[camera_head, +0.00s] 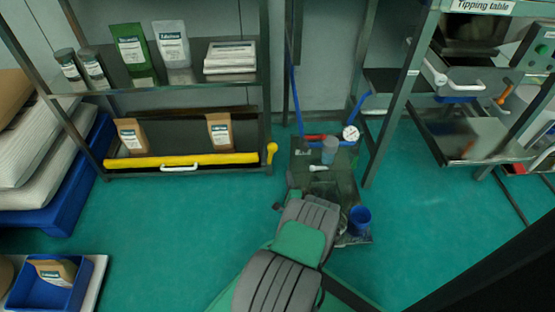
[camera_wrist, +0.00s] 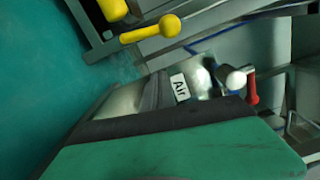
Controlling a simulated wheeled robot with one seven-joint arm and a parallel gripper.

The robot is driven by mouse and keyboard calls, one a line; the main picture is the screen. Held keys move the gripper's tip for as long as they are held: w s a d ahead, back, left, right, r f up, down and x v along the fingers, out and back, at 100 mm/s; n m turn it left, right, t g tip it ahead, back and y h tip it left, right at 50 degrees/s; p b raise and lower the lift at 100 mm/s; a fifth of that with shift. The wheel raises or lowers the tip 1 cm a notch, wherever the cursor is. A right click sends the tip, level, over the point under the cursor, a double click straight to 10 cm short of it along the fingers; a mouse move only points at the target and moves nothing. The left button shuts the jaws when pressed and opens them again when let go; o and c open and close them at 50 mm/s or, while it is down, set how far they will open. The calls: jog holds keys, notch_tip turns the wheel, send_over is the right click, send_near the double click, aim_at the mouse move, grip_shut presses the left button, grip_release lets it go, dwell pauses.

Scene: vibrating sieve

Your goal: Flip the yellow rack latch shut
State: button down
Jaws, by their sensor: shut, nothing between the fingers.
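The yellow rack latch (camera_head: 271,152) is a short lever with a ball knob. It stands at the right end of the rack's lower shelf, a little beyond the end of the yellow bar (camera_head: 182,160). In the wrist view the latch (camera_wrist: 151,29) shows at the top, its ball pointing right, with nothing touching it. My gripper (camera_wrist: 156,88) seems to be the dark and silver part above the green and black block; it is shut and empty, apart from the latch. In the head view my arm hides it.
The rack holds bags (camera_head: 132,134) and jars. An air unit with an "Air" label (camera_wrist: 180,87) and red valve handle (camera_wrist: 252,87) stands right of the latch; its gauge (camera_head: 350,133) is near a rack post. A blue cup (camera_head: 359,220) is beside my arm. Green floor before the rack is clear.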

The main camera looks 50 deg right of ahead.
aim_at(271, 155)
jog(key=w+d+b, duration=0.5)
jog(key=w, duration=0.5)
jog(key=shift+w+r, duration=0.15)
jog(key=shift+r, duration=0.25)
